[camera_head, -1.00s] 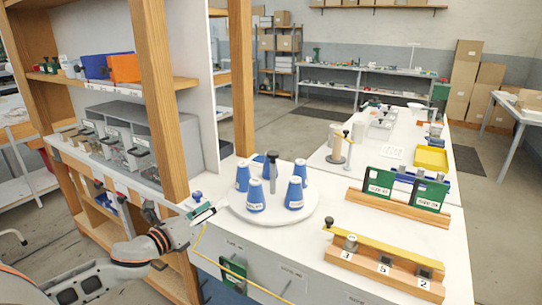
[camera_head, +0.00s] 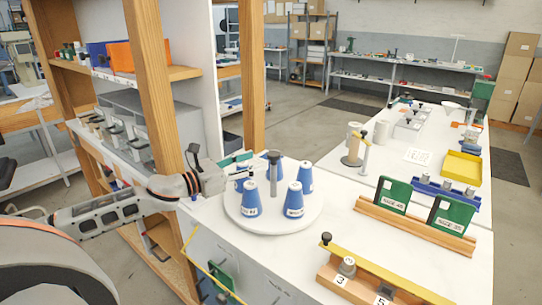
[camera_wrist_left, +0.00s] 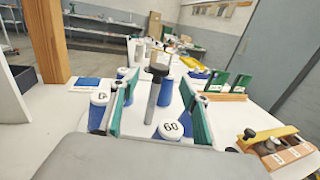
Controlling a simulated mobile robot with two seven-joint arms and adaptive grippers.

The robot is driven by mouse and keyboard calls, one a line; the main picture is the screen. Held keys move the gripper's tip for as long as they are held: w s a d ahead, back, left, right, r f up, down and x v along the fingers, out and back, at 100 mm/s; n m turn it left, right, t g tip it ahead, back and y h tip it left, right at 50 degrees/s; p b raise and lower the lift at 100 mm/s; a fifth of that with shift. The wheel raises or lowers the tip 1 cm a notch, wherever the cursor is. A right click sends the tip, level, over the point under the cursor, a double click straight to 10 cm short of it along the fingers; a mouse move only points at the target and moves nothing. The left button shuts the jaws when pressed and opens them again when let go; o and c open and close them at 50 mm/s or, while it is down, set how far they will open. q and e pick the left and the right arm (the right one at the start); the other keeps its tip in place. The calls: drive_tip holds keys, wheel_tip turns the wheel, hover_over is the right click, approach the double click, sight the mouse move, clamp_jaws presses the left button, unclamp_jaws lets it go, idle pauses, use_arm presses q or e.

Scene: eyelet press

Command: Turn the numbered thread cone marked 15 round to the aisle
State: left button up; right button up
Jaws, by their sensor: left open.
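A round white turntable (camera_head: 272,226) carries several blue thread cones around a grey post with a dark knob (camera_head: 274,172). Two cones (camera_head: 250,200) (camera_head: 293,200) stand at its front; their labels are too small to read. My left gripper (camera_head: 242,168) is open at the turntable's left side, by the left cone, which it partly hides. In the left wrist view, its green fingers (camera_wrist_left: 158,82) stand apart on either side of the post. A cone top marked 60 or 09 (camera_wrist_left: 171,130) shows between them, and another cone (camera_wrist_left: 98,108) is beside the left finger. I cannot make out a 15.
A wooden shelf post (camera_head: 152,110) stands close behind my left arm. A wooden rack with green plates (camera_head: 395,193) and a yellow-barred block (camera_head: 375,272) lie right of the turntable. The white bench between is clear.

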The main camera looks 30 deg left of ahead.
sight(268, 156)
use_arm(q)
drive_tip(key=shift+x, duration=0.85)
drive_tip(key=shift+p+x, duration=0.3)
drive_tip(key=shift+x, duration=1.45)
drive_tip(key=shift+w+d, duration=0.15)
drive_tip(key=shift+w, duration=0.45)
use_arm(e)
drive_tip(key=shift+w+d+r, duration=0.1)
drive_tip(key=shift+w+r, duration=0.35)
drive_tip(key=shift+r, duration=0.3)
drive_tip(key=shift+f, duration=0.15)
use_arm(q)
clamp_jaws()
use_arm(e)
drive_tip(key=shift+s, duration=0.1)
